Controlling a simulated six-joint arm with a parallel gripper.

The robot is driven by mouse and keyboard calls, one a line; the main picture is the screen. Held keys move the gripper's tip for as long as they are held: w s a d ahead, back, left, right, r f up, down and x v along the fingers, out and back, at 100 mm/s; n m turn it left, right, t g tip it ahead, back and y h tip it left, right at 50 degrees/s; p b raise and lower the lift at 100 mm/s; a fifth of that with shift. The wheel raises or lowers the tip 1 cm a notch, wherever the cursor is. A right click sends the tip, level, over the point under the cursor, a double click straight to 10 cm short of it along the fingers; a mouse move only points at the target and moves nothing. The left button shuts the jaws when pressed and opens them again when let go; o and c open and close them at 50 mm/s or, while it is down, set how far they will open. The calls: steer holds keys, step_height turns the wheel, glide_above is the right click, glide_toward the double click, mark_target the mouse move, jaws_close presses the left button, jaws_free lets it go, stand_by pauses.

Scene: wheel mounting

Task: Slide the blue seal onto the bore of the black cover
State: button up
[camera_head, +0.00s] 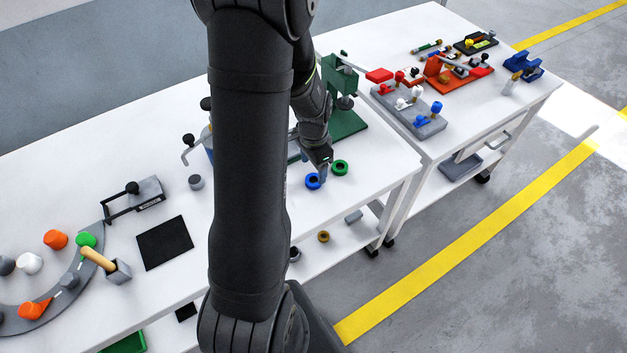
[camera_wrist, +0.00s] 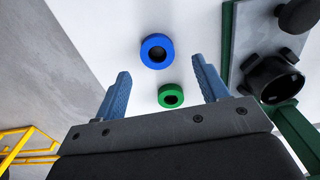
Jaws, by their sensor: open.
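The blue seal (camera_head: 308,184) is a thick ring lying flat on the white table; it also shows in the wrist view (camera_wrist: 157,39), just beyond my fingertips. My gripper (camera_wrist: 162,67) is open and empty, its two blue-grey fingers spread apart. In the head view my gripper (camera_head: 322,176) hangs close by the blue seal, between it and a green ring. The black cover (camera_wrist: 272,78) shows at the right of the wrist view, a round part with lugs and an open bore, beside a green frame.
The green ring (camera_head: 346,172) lies just right of the blue seal, and between my fingers in the wrist view (camera_wrist: 171,86). A green press (camera_head: 342,75) stands behind. The table's front edge is near the seals. A black mat (camera_head: 165,243) lies left.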

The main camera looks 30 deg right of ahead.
mark_target(314, 179)
steer(key=shift+s+a+f, duration=0.1)
steer(key=shift+s+f, duration=0.05)
steer(key=shift+f, duration=2.2)
steer(key=shift+c, duration=0.2)
steer(key=c, duration=1)
